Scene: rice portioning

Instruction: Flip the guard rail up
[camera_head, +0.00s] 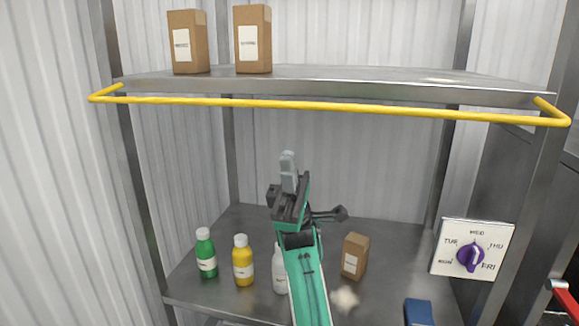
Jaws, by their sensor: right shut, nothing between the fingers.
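The yellow guard rail (330,106) runs along the front of the upper metal shelf (380,82). Its long bar sits a little below the shelf's front edge, with short end arms reaching back to the shelf's left and right ends. My right gripper (288,158) is shut and empty. It points upward below the rail, left of the rail's middle, and a gap shows between its tip and the bar. My left gripper is not in view.
Two brown boxes (253,42) (188,44) stand on the upper shelf's left part. The lower shelf (220,292) holds a green bottle (206,256), a yellow bottle (242,262), a white bottle (279,270) and a small brown box (355,257). A dial panel (472,249) is at right.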

